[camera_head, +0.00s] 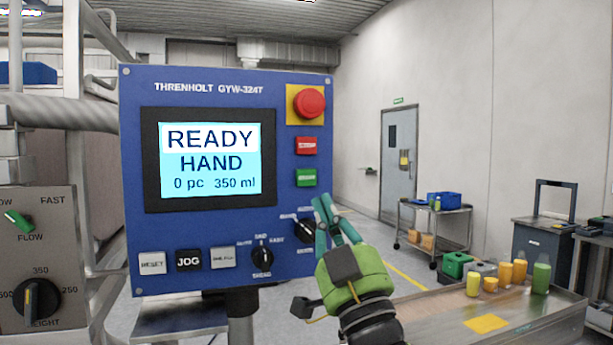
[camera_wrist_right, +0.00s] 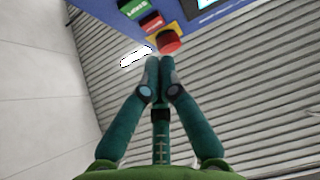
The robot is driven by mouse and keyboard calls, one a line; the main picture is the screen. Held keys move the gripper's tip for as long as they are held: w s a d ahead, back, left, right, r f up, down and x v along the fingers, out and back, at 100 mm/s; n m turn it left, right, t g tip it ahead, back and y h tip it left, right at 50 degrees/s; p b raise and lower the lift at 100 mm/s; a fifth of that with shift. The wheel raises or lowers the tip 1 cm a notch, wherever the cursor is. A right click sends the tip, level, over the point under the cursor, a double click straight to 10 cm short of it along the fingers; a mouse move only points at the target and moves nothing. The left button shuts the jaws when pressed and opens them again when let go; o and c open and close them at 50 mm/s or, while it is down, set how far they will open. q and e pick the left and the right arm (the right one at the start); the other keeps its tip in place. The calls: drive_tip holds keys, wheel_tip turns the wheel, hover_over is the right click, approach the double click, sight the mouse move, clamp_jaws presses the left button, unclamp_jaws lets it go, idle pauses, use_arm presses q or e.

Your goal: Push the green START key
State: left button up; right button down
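The green START key (camera_head: 306,178) is on the right side of the blue panel (camera_head: 215,88), below a red key (camera_head: 306,146). In the right wrist view the green key (camera_wrist_right: 134,8) shows at the top edge, turned upside down. My right gripper (camera_head: 323,200) has teal fingers with their tips together and nothing between them. In the head view its tips appear just below and right of the green key; the gap in depth is hard to judge. The wrist view shows the closed tips (camera_wrist_right: 159,62) apart from the key. My left gripper is not in view.
A red mushroom button (camera_head: 309,103) sits above the keys. A black selector knob (camera_head: 305,231) is below, close to my right fingers. The screen (camera_head: 211,160) reads READY HAND. A table with yellow and green containers (camera_head: 541,277) stands at the right.

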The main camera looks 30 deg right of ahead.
sight(307, 177)
drive_tip(key=s+r+t, duration=0.1)
drive_tip(key=s+r, duration=0.1)
drive_tip(key=r, duration=0.1)
drive_tip(key=shift+s, duration=0.15)
drive_tip(key=shift+w+d+b, duration=0.15)
drive_tip(key=shift+w+d, duration=0.2)
drive_tip(key=shift+w, duration=1.1)
drive_tip(key=shift+w+d+b, duration=0.15)
drive_tip(key=shift+w+d, duration=0.15)
drive_tip(key=shift+w, duration=1.2)
drive_tip(key=shift+w+d+b, duration=0.15)
drive_tip(key=shift+w+d, duration=0.2)
drive_tip(key=shift+w, duration=1.1)
drive_tip(key=shift+w+d, duration=0.1)
drive_tip(key=shift+w, duration=0.3)
